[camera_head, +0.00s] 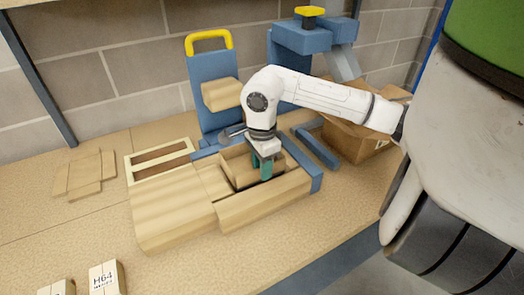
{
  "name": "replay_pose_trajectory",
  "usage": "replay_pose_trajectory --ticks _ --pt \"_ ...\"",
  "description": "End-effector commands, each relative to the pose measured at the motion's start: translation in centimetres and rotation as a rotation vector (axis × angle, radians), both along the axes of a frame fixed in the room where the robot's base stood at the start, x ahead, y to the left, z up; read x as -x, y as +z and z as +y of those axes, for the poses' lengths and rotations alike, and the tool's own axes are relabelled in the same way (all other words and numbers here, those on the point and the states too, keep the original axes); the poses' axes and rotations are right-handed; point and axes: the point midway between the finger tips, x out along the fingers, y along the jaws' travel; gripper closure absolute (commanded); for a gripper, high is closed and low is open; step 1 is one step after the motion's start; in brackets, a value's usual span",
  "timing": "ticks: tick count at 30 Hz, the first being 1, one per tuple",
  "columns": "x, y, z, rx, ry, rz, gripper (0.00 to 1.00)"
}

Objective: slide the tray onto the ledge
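My gripper (265,170) points down with its teal fingertips inside or against a shallow wooden tray-like box (237,164) with a dark inside. The fingers hide part of the box, and I cannot tell whether they are closed on it. The box sits in a wooden and blue fixture, behind a raised light wood front block (265,200). A flat wooden surface (172,212) lies to the left, possibly the ledge. Behind it is a cream-rimmed frame (128,168) with brown slots.
A blue upright with a yellow handle (208,40) and a wooden block (222,94) stands behind my gripper. A blue bar (316,149) and an open cardboard box (360,143) are at the right. Flat wooden pieces (85,172) lie at the left. Labelled blocks (106,279) stand in front.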

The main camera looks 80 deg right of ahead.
Motion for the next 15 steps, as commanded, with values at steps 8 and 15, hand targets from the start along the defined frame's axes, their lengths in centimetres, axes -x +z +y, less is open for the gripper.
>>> replay_pose_trajectory --ticks 8,15 --pt "0.01 -1.18 0.02 0.001 0.0 0.001 0.65" --pt "0.01 -1.18 0.0 0.001 0.0 0.0 0.68"
